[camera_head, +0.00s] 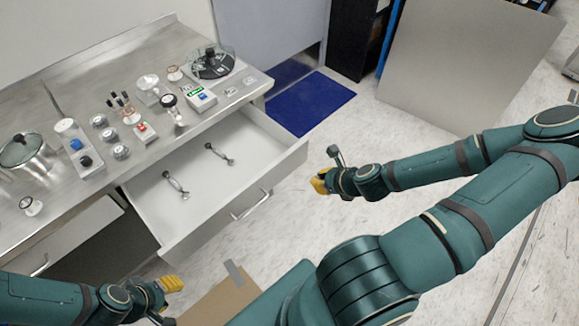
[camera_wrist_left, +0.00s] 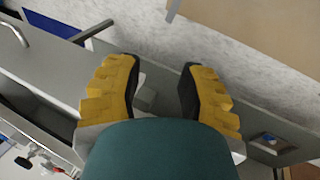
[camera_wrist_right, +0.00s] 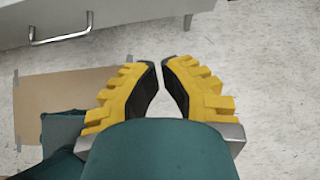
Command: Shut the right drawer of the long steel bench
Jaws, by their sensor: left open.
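The long steel bench (camera_head: 120,75) runs along the wall at the left of the head view. Its right drawer (camera_head: 285,150) stands pulled well out, with a bar handle (camera_head: 252,205) on its front. Two metal handle-like pieces (camera_head: 218,153) lie inside it. The drawer's handle also shows in the right wrist view (camera_wrist_right: 62,38). My right gripper (camera_head: 320,183) is beyond the drawer's front at the right, apart from it. Its fingertips nearly meet, with nothing seen between them. My left gripper (camera_head: 170,285) is open, low in front of the bench; it also shows in the left wrist view (camera_wrist_left: 160,82).
Jars, bottles and a scale (camera_head: 202,98) stand on the bench top. Another drawer front (camera_head: 75,240) is left of the open drawer. A blue mat (camera_head: 312,103), a cardboard sheet (camera_head: 215,300) and a leaning grey panel (camera_head: 465,60) are around.

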